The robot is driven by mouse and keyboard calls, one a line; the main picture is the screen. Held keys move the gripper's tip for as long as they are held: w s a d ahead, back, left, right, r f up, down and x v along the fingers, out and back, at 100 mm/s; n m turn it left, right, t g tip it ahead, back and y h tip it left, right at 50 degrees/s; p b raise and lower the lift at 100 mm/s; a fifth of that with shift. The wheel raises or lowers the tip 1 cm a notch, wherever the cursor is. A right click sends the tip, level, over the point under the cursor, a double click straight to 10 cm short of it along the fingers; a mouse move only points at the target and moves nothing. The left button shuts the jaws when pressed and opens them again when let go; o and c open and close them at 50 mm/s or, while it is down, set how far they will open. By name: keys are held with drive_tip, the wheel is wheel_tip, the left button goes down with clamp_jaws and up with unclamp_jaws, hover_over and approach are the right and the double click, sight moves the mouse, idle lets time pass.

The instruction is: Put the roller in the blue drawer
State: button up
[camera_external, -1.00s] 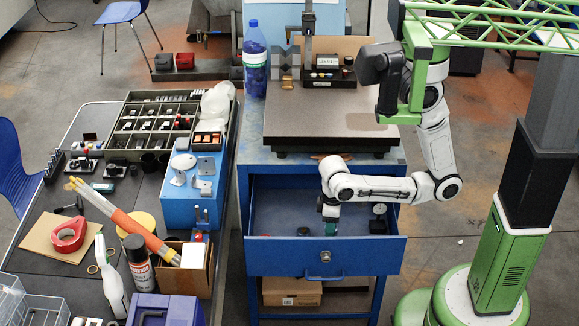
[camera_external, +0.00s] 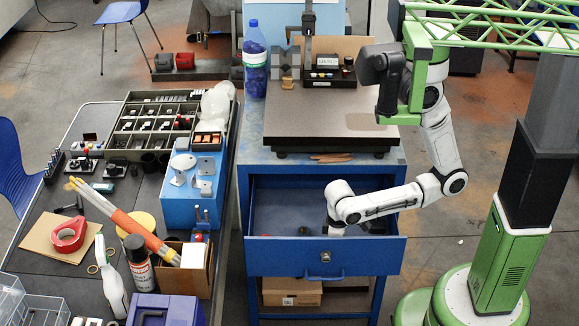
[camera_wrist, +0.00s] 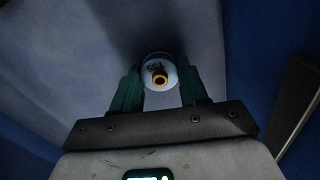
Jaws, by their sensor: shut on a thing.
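The blue drawer (camera_external: 285,200) stands pulled open below the bench top, its front panel (camera_external: 290,257) facing the camera. My gripper (camera_external: 335,231) is down inside the drawer, and its fingertips are hidden by the drawer front in the external view. In the wrist view, the green fingers of my gripper (camera_wrist: 160,88) are shut on a round pale blue-white piece with dark lettering and an orange hub, which looks like the roller (camera_wrist: 153,68) seen end-on. Whether it touches the drawer floor cannot be told.
A small dark item (camera_external: 303,231) lies in the drawer near its front. A dark base (camera_external: 375,226) stands at the drawer's right, partly hidden by my forearm. The bench with its stone plate (camera_external: 320,115) overhangs the drawer's back.

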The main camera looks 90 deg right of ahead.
drive_tip(key=o, duration=1.1)
drive_tip(key=shift+f, duration=0.1)
